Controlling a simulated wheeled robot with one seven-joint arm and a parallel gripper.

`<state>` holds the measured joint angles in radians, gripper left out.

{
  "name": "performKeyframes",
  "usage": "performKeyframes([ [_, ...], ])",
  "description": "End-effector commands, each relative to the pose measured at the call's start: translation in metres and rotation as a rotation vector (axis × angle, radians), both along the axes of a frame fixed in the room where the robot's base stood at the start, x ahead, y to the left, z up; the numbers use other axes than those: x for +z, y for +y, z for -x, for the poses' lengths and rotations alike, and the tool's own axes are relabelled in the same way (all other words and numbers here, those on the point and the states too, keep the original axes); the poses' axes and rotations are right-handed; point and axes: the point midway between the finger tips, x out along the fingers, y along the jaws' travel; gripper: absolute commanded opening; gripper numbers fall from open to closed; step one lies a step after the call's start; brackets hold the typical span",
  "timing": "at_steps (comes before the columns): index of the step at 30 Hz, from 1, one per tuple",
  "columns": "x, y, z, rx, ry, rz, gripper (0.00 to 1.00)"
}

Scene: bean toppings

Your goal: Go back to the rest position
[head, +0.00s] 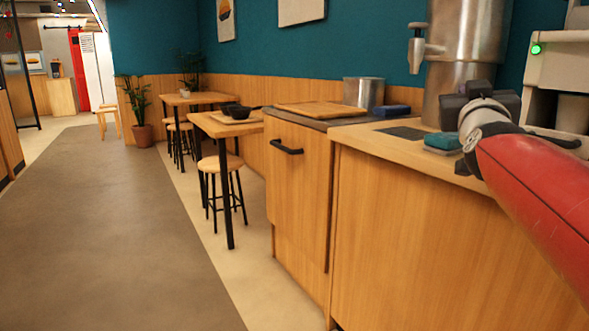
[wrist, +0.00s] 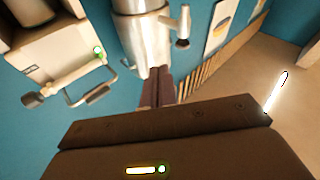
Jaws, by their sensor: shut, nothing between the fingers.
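My gripper shows in the wrist view (wrist: 159,72), where its two dark fingers lie together with nothing between them. The fingers point toward a steel urn (wrist: 148,40) with a tap, seen tilted. In the head view my red arm reaches in from the right over the counter. Its dark end is in front of the urn (head: 470,40), and the fingers cannot be made out there.
Tables (head: 215,122) and stools (head: 221,164) stand beyond. The grey floor (head: 110,230) at left is clear.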

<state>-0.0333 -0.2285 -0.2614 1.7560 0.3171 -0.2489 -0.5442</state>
Motion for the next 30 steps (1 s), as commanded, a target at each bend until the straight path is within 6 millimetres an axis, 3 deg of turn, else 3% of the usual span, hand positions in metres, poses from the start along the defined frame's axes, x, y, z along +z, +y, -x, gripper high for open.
performKeyframes([
  [5, -0.091, 0.071, 0.042, 0.212, 0.383, -0.153, 0.00],
  [9, -0.171, 0.116, 0.099, 0.293, 0.693, -0.245, 0.00],
  [15, -0.264, 0.147, 0.193, 0.277, 1.075, -0.327, 0.00],
  [18, -0.293, 0.151, 0.229, 0.241, 1.201, -0.348, 0.00],
  [21, -0.309, 0.152, 0.250, 0.214, 1.274, -0.359, 0.00],
  [30, -0.317, 0.152, 0.259, 0.200, 1.307, -0.364, 0.00],
])
